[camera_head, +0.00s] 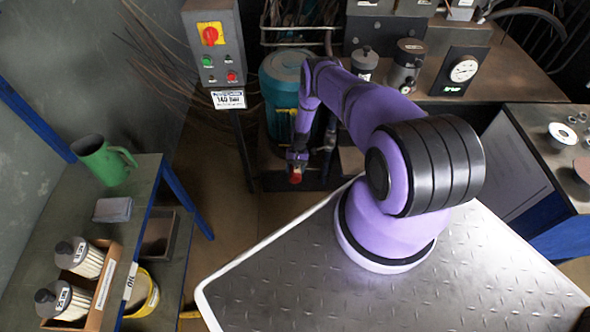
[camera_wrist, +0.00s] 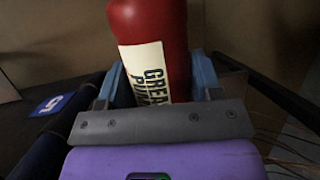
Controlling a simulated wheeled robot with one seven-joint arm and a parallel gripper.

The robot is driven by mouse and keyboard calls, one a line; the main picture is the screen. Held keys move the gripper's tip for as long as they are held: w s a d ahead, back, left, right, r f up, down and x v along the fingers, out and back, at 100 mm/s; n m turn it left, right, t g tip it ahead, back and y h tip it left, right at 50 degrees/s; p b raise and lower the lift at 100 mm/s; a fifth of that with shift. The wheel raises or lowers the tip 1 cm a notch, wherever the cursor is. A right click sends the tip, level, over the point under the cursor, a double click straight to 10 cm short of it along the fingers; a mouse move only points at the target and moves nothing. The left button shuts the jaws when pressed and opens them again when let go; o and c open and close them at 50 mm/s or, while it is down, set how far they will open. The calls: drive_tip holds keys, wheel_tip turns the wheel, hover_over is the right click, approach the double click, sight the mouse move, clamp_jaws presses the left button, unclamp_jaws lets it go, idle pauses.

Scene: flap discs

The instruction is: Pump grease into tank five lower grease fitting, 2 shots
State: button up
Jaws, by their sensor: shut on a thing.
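My gripper (camera_head: 296,158) reaches down at the end of the purple arm, in front of the teal tank (camera_head: 285,72). In the wrist view my gripper (camera_wrist: 158,95) is shut on a red grease pump (camera_wrist: 150,35) with a cream label partly reading "GREA PU". The red pump also shows small below the wrist in the head view (camera_head: 295,177). A blue tag with a white 5 (camera_wrist: 52,104) lies at left in the wrist view, on a dark pipe-like part. No grease fitting can be made out, and the pump's far end is out of the wrist view.
A control box (camera_head: 213,45) with a red-yellow switch stands on a post left of the tank. A left shelf (camera_head: 148,190) holds a green jug (camera_head: 103,160) and a box of filters (camera_head: 104,300). A bench with a gauge (camera_head: 463,70) is behind at right.

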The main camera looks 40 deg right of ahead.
drive_tip(key=shift+w+d+r, duration=0.1)
drive_tip(key=shift+w+d, duration=0.35)
drive_tip(key=shift+w, duration=0.25)
drive_tip(key=shift+s+a, duration=0.15)
drive_tip(key=shift+s, duration=0.1)
idle(2.2)
drive_tip(key=shift+s+a, duration=0.2)
drive_tip(key=shift+s, duration=0.05)
drive_tip(key=shift+s+a, duration=0.15)
drive_tip(key=shift+s, duration=0.05)
drive_tip(key=s+a, duration=0.5)
drive_tip(key=s, duration=0.2)
drive_tip(key=shift+s, duration=0.3)
idle(0.7)
idle(0.4)
